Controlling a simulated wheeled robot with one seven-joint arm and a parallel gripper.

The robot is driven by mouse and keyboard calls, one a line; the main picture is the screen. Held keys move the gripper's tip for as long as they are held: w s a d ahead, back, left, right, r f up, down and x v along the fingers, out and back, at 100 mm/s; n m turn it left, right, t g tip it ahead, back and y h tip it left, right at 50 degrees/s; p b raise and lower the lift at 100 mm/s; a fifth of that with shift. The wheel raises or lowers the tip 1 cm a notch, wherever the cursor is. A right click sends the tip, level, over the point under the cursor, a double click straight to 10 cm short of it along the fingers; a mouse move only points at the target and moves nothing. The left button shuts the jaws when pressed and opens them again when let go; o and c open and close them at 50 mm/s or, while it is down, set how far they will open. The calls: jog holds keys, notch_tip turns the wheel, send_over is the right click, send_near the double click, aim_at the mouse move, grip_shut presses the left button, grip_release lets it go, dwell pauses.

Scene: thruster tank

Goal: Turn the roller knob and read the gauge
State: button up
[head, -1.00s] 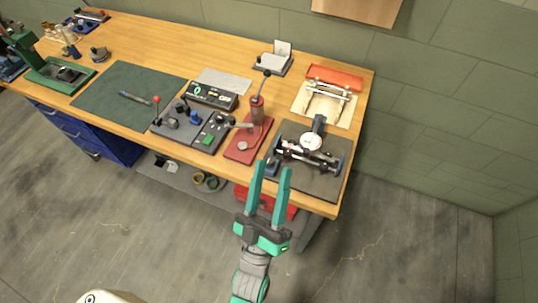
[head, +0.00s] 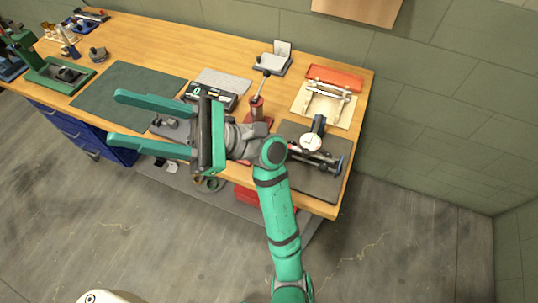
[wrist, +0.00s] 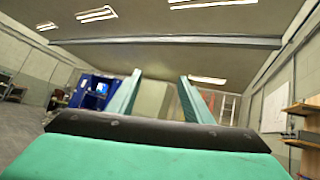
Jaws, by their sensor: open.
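The roller fixture (head: 325,161) sits on a dark mat near the right end of the bench, with a round white-faced dial gauge (head: 311,142) above it. The gauge reading is too small to make out. My arm partly covers the left side of the fixture, and I cannot make out the roller knob. My gripper (head: 134,119) is open and empty, raised above the bench with its two fingers pointing left. The wrist view shows the open fingers (wrist: 155,98) against the ceiling and far room, with no task object between them.
A red lever press (head: 257,105) stands left of the fixture, partly behind my arm. A wooden tray (head: 323,103) and a red tray (head: 335,77) lie behind it. A green mat (head: 105,90) covers the bench further left. A grey wall (head: 440,120) stands behind the bench.

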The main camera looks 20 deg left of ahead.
jog(key=w+a+f+n+t+h, duration=0.1)
jog(key=a+f+n+t+h, duration=0.2)
jog(key=f+h, duration=0.35)
jog(key=w+f+n+t+h, duration=0.2)
jog(key=f+n+t+h, duration=0.25)
jog(key=f, duration=0.35)
jog(key=w+d+f+n+t+h, duration=0.25)
jog(key=w+d+t+h, duration=0.2)
jog(key=w+d, duration=0.4)
jog(key=w+d+f+n+t+h, duration=0.1)
jog(key=w+d+f+t+h, duration=0.25)
jog(key=w+d+h, duration=0.4)
jog(key=f, duration=0.3)
jog(key=f+y, duration=0.1)
jog(key=f, duration=0.3)
jog(key=d+f+g+y, duration=0.1)
jog(key=f, duration=0.3)
jog(key=shift+m, duration=0.3)
jog(key=c, duration=1.1)
